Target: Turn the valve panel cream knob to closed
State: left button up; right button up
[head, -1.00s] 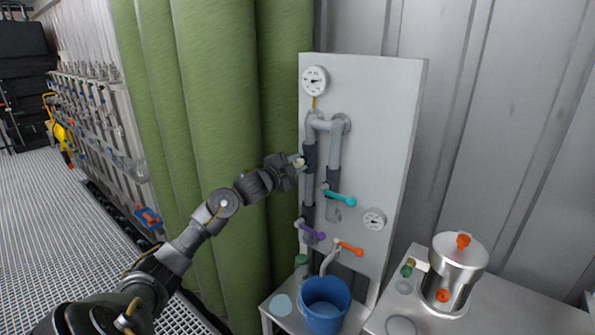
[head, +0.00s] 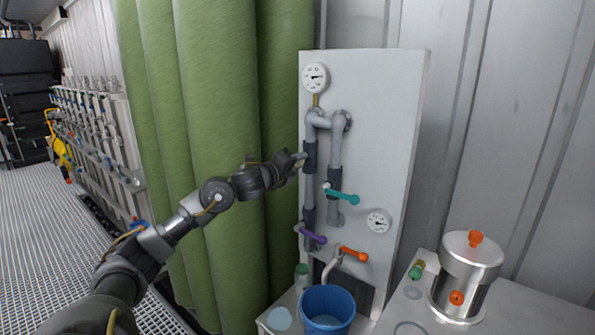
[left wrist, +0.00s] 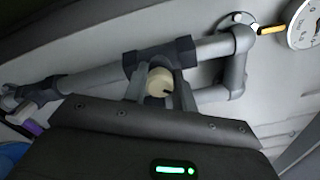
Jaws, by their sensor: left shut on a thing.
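The white valve panel (head: 385,120) stands upright against the wall, with grey pipes on its face. The cream knob (left wrist: 160,82) sits on the upper left pipe in the left wrist view, with a dark mark on its face. My left gripper (left wrist: 158,88) has its two fingers on either side of the knob and is shut on it. In the head view my left gripper (head: 298,160) reaches the panel from the left and mostly hides the knob. My right gripper is not in view.
Teal (head: 342,194), purple (head: 312,234) and orange (head: 354,253) handles sit lower on the panel. A blue bucket (head: 327,312) stands below. A steel pot (head: 470,270) is at the right. Green vessels (head: 215,110) stand left of the panel.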

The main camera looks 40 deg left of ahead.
pick_arm(q)
jog(key=m+b, duration=0.1)
jog(key=m, duration=0.1)
jog(key=m+b, duration=0.1)
jog(key=shift+f+m, duration=0.2)
jog(key=shift+m, duration=0.2)
jog(key=shift+m+b, duration=0.65)
jog(key=shift+m, duration=0.25)
jog(key=m+b, duration=0.1)
jog(key=m, duration=0.2)
jog(key=shift+m+b, duration=0.4)
jog(key=shift+d+m, duration=0.1)
jog(key=shift+m, duration=0.4)
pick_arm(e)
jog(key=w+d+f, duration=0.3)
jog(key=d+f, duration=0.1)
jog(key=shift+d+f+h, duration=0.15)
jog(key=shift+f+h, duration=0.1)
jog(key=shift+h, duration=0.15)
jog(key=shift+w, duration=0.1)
pick_arm(q)
jog(key=o, duration=1)
jog(key=shift+r, duration=0.15)
